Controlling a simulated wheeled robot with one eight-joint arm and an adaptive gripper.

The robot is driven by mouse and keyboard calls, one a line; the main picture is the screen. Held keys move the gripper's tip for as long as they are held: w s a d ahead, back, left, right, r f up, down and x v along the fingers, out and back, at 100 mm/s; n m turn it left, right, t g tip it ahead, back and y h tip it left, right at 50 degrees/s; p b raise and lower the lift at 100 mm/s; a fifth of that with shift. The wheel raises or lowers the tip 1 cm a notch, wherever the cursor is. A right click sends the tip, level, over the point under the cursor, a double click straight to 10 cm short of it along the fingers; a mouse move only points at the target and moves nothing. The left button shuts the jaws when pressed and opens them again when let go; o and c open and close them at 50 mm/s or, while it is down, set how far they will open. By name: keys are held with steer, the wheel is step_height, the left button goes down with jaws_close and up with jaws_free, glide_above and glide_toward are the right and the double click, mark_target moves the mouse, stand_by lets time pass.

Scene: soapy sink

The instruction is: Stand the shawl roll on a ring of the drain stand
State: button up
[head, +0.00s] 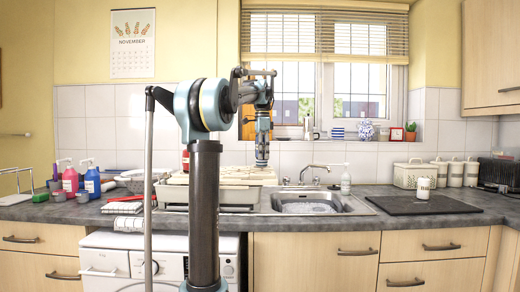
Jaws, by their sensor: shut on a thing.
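My gripper (262,162) hangs pointing down at the end of my arm, left of the sink and above a pale slatted rack (240,173). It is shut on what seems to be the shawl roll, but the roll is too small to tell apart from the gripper. The pale rack lies over a grey tub on the counter and may be the drain stand; its rings cannot be made out. My arm column hides part of the rack and tub. The gripper's tip looks a little above the rack, though the height gap is unclear.
The metal sink (310,206) with its faucet (308,172) is right of the rack. Colored bottles (92,181) and a striped cloth (122,207) are left.

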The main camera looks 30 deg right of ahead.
mark_target(262, 173)
steer(key=shift+f, duration=2.15)
steer(key=shift+f, duration=0.55)
steer(key=o, duration=1.3)
steer(key=shift+r, duration=0.1)
steer(key=shift+r, duration=6.4)
